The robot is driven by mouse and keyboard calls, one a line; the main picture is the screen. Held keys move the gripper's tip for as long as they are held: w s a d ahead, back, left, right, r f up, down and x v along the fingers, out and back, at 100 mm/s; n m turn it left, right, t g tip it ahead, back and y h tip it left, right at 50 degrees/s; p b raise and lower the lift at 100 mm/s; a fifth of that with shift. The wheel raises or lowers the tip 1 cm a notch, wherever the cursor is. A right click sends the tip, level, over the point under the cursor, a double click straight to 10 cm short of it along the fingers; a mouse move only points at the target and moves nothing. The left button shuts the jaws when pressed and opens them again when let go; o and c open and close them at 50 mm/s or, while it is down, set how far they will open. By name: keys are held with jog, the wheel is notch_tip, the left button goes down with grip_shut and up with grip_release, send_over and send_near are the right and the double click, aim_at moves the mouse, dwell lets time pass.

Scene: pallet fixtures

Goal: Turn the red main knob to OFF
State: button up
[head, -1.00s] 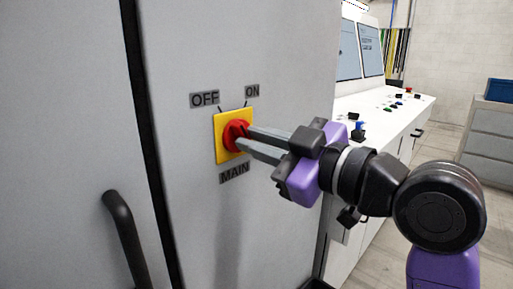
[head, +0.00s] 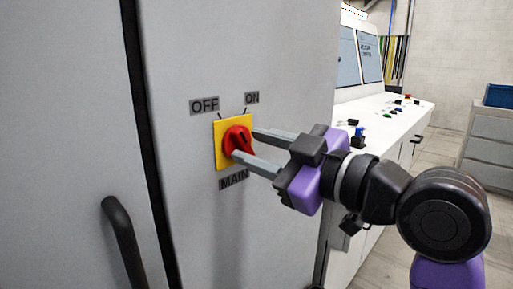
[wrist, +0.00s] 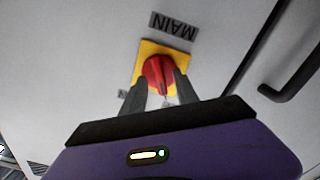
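The red main knob (head: 235,141) sits on a yellow plate (head: 222,158) on a grey cabinet door. The OFF label (head: 204,105) is above left of it, the ON label (head: 252,98) above right, and the MAIN label (head: 233,180) below. My gripper (head: 247,143) is open, with one finger on each side of the knob and a gap between them. In the wrist view, the knob (wrist: 157,73) shows between the fingertips. A thin pale line on it points down the picture, away from MAIN (wrist: 173,25). I cannot tell whether the fingers touch it.
A black door handle (head: 122,240) stands out at the lower left. A white control console (head: 385,135) with buttons and screens is at the right behind my arm. A grey drawer cabinet (head: 490,145) is at the far right.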

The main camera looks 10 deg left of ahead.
jog(key=v, duration=0.7)
jog(key=shift+s+d, duration=0.2)
jog(key=shift+d, duration=0.05)
